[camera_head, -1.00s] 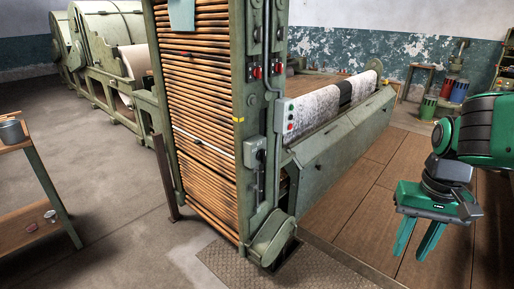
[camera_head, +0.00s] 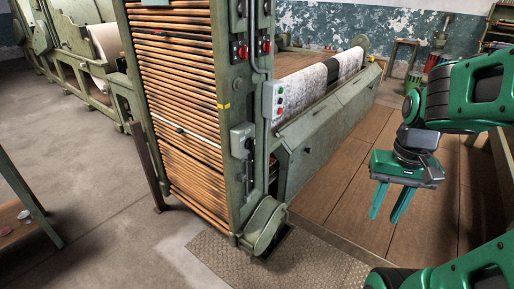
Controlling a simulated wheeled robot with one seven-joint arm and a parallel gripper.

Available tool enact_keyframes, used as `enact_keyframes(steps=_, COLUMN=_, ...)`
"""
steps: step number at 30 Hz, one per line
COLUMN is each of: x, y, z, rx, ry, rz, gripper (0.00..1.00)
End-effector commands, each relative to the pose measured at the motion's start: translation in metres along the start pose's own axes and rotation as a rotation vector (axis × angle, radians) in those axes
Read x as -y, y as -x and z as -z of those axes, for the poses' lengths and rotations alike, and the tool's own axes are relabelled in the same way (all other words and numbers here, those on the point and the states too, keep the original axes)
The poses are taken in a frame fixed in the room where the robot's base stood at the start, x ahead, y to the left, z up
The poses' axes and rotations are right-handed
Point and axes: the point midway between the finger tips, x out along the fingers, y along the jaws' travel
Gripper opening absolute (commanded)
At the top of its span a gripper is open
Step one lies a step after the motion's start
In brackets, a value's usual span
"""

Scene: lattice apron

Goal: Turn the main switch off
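A grey switch box (camera_head: 242,140) is mounted on the front upright of the green machine, low beside the wooden slats. It may be the main switch, but its lever position is too small to tell. A grey button box (camera_head: 273,100) with red and green buttons sits higher and to its right. Small red and dark controls (camera_head: 240,52) are higher on the same upright. My gripper (camera_head: 385,219) is at the right, pointing down, with its two green fingers apart and empty. It is well to the right of the boxes and touches nothing.
The lattice machine (camera_head: 225,185) stands in the middle, with a patterned metal plate (camera_head: 300,262) on the floor at its foot. A long sloped green trough (camera_head: 320,135) runs back beside a wooden floor (camera_head: 335,195). A wooden table (camera_head: 22,200) is at the left. Grey floor is clear between.

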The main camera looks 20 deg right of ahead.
Motion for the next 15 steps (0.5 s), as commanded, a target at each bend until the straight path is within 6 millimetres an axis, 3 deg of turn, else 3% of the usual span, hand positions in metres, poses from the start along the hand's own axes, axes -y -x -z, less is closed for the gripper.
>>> enact_keyframes(steps=9, x=0.056, y=-0.067, z=0.062, rx=0.039, ry=-0.118, rz=0.063, gripper=0.29)
enact_keyframes(steps=15, x=0.102, y=-0.116, z=0.087, rx=0.097, ry=-0.223, rz=0.185, gripper=0.29)
